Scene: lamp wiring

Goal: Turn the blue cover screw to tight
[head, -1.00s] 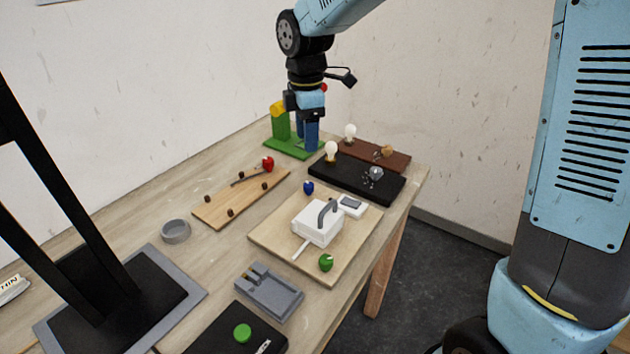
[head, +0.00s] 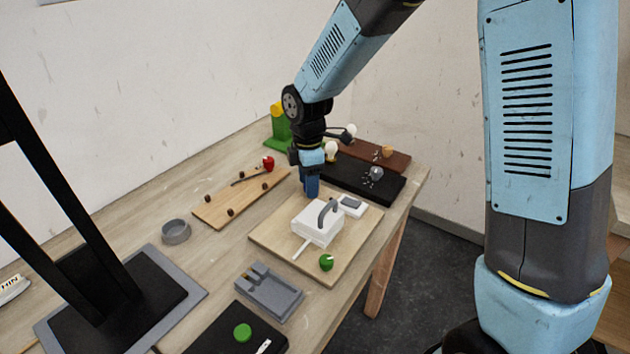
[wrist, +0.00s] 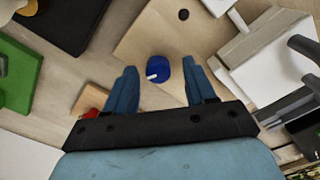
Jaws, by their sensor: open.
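The blue cover screw (wrist: 161,70) shows in the wrist view between the two fingers of my gripper (wrist: 163,88). It has a round blue head with a white mark that points to the left in that view. The fingers are open, with a gap on each side of the screw. In the head view my gripper (head: 311,192) points down over the back corner of the light wooden board (head: 275,238), and it hides the blue screw. The white cover box (head: 316,224) with a grey curved handle sits on the same board. A green screw (head: 326,262) is at the board's front.
The white box (wrist: 262,55) is close to the right finger in the wrist view. A black board (head: 350,181) with bulbs lies behind. A wooden strip (head: 240,203) with pegs and a red knob (head: 268,163) lies to the left.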

